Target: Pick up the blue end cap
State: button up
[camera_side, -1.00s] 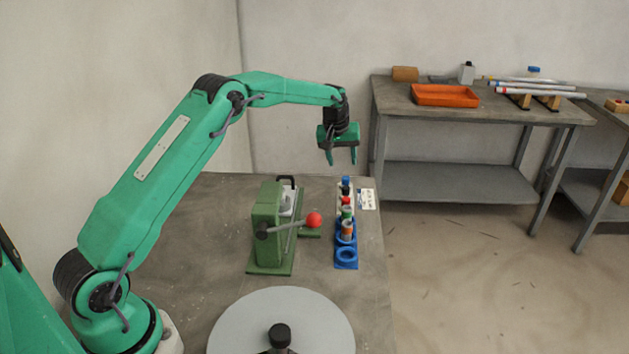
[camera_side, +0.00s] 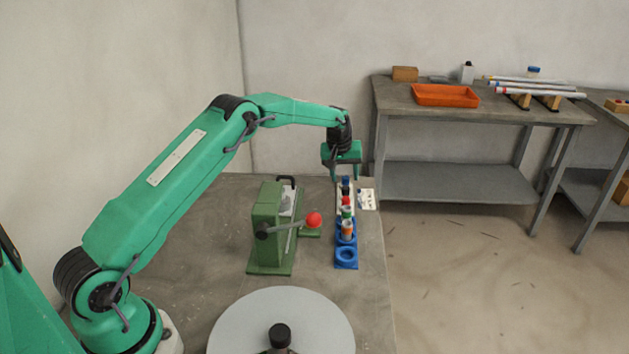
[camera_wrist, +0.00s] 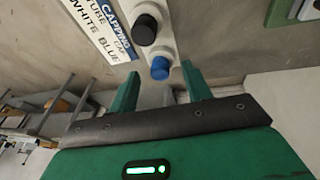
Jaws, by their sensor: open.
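The blue end cap (camera_wrist: 160,68) sits at the end of a pale strip (camera_wrist: 166,47), beside a black cap (camera_wrist: 145,30), in the wrist view. In the side view the blue cap (camera_side: 346,181) is small, at the far end of the row. My gripper (camera_side: 345,176) is open, fingers pointing down, above the far end of the row. In the wrist view my gripper (camera_wrist: 160,82) has its two green fingers apart, with the blue cap seen between their tips. Nothing is held. The exact height left above the cap is hard to tell.
A green press (camera_side: 266,225) with a red-knobbed lever (camera_side: 313,220) stands left of the row. A blue holder (camera_side: 346,256) with an empty ring is at its near end. A printed label (camera_wrist: 92,28) lies beside the strip. A grey disc (camera_side: 240,325) is at the front.

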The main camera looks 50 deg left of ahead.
jog(key=shift+w+f, duration=0.15)
jog(key=shift+f, duration=0.45)
grip_shut()
